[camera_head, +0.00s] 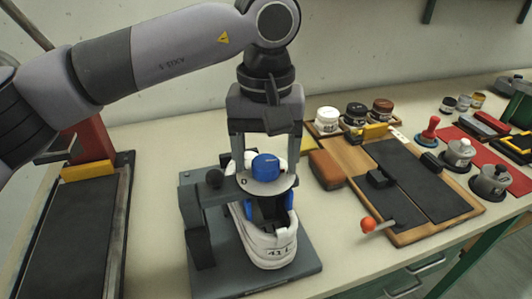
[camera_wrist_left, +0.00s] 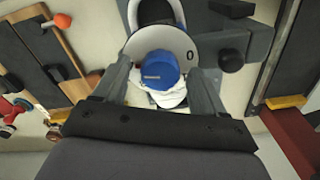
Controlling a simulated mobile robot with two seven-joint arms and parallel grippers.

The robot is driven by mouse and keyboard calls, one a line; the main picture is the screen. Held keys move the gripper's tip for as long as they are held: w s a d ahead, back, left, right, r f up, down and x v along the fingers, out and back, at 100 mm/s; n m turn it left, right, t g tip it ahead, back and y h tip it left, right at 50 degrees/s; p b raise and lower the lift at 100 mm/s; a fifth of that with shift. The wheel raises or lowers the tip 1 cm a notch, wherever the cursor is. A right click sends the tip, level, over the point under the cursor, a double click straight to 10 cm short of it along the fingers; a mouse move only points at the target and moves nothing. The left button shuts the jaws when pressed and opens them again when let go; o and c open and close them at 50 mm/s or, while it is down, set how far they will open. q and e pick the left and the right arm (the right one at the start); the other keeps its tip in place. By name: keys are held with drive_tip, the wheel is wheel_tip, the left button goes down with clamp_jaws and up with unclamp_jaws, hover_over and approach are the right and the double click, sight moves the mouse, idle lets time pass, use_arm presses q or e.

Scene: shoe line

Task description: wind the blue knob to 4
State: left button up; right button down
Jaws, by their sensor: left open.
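The blue knob (camera_head: 266,167) sits on a round pale dial plate (camera_head: 283,184) on top of a dark grey press-like stand (camera_head: 192,215). In the left wrist view the blue knob (camera_wrist_left: 160,70) lies between my left gripper's fingers, with a gap on both sides. A "0" mark shows on the dial plate (camera_wrist_left: 205,50); a 4 cannot be made out. A white shoe (camera_head: 268,246) marked "41" sits in the stand under the dial. My left gripper (camera_head: 264,150) points down over the knob, open, with one finger on each side. My right gripper is not in view.
A wooden board with dark pads (camera_head: 408,178) and an orange-tipped lever (camera_head: 369,225) is to the right. Several jars (camera_head: 355,114) stand behind it. A brown block (camera_head: 326,169) lies near the stand. A dark belt-like unit (camera_head: 70,235) is at the left.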

sight(266, 161)
use_arm(q)
wheel_tip(266, 161, up, 7)
drive_tip(key=shift+r, duration=0.1)
idle(0.5)
